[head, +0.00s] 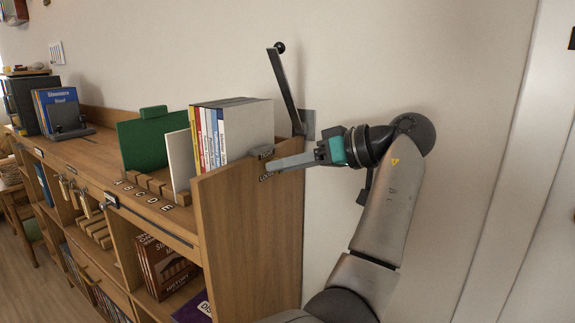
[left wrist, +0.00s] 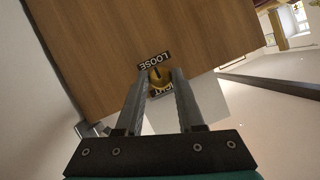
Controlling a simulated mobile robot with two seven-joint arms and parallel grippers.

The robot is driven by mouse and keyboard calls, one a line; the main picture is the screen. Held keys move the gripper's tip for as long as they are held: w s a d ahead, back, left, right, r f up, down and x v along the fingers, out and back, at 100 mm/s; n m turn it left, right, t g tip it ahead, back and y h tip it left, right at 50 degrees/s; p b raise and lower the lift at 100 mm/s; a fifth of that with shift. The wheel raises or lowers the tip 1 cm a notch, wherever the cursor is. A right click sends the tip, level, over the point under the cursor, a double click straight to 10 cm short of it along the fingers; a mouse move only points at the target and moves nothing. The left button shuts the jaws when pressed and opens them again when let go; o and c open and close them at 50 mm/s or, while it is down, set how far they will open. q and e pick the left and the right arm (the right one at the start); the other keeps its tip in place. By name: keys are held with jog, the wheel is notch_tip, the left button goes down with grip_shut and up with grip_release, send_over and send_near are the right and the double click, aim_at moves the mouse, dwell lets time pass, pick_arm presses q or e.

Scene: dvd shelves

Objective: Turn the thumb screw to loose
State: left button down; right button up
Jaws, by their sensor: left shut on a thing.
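The thumb screw (left wrist: 160,77) is a round brass knob on the wooden end panel of the shelf (head: 245,230). In the left wrist view a "LOOSE" label (left wrist: 154,60) sits on one side of it. A second label (left wrist: 166,92), partly hidden and likely "TIGHT", sits on the other. A short dark mark on the knob appears to point toward "LOOSE". My left gripper (head: 270,165) reaches the panel's upper edge from the right. Its two fingers (left wrist: 161,80) are shut on the knob's sides. In the head view the knob is hidden behind the fingers. My right gripper is not in view.
A metal lever with a black ball end (head: 285,85) stands tilted behind the shelf end. Books (head: 235,135), a green divider (head: 143,140) and wooden blocks (head: 150,185) stand on top. The white wall is close behind. Open floor lies left.

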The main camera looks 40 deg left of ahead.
pick_arm(q)
jog(key=c, duration=0.5)
grip_release()
jog(key=shift+c, duration=0.2)
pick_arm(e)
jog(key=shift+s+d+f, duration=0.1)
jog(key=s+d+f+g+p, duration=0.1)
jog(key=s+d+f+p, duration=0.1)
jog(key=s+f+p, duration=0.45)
pick_arm(q)
jog(key=p+v, duration=1.4)
jog(key=v, duration=0.1)
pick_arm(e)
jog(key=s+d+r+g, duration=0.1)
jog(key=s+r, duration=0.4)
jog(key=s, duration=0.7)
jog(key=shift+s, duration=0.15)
pick_arm(q)
jog(key=shift+w+r, duration=0.1)
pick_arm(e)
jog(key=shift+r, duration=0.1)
